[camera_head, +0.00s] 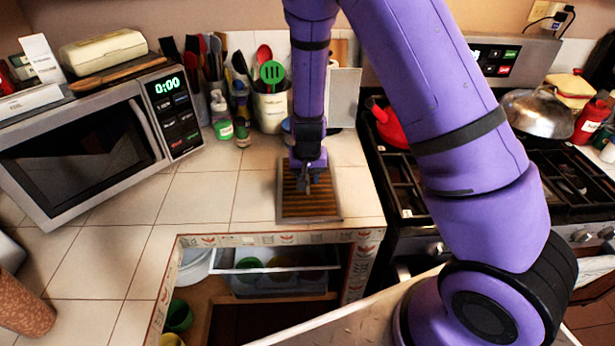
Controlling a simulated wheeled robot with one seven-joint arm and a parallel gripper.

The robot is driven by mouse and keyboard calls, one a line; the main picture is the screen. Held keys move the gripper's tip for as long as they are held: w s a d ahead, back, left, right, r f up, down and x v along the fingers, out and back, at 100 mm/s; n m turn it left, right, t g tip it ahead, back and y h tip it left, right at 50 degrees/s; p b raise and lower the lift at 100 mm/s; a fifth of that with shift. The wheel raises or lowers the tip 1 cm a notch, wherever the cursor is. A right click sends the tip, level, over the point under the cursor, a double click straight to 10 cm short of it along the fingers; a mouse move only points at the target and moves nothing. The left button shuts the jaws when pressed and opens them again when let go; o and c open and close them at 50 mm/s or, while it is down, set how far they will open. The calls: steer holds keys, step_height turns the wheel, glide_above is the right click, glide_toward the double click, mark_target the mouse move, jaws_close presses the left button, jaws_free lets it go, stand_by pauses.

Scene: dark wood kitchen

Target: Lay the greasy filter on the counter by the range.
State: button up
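The greasy filter (322,207) is a flat brown slatted panel with a grey frame. It lies on the tiled counter (215,200) just left of the range (395,185), near the counter's front edge. My gripper (306,186) points down over the middle of the filter, and its fingertips are at or just above the slats. The fingers are small and dark here, so I cannot tell whether they are open or shut, or touching the filter. My arm hides part of the filter's far side and part of the range.
A microwave (80,150) stands at left. Utensil crocks (270,108) and small bottles (221,120) line the back. A red kettle (390,124) and a metal dome lid (538,112) sit on the range. An open cabinet (260,310) lies below the counter edge. Tiles left of the filter are clear.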

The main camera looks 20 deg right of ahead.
step_height(320, 180, up, 12)
steer(key=s, duration=0.1)
step_height(320, 180, up, 10)
steer(key=y, duration=0.2)
glide_above(308, 179)
steer(key=s+d, duration=0.2)
steer(key=s, duration=0.2)
steer(key=s+d+r+n+t, duration=0.1)
steer(key=s+d+r+t, duration=0.1)
steer(key=s+r, duration=0.6)
steer(key=s+d+r+n+t+h, duration=0.1)
steer(key=s+d+r+n, duration=0.1)
steer(key=s+r, duration=0.7)
steer(key=s+d, duration=0.1)
steer(key=s, duration=0.5)
steer(key=shift+n+t+h, duration=0.3)
steer(key=shift+t, duration=0.1)
steer(key=shift+d, duration=0.2)
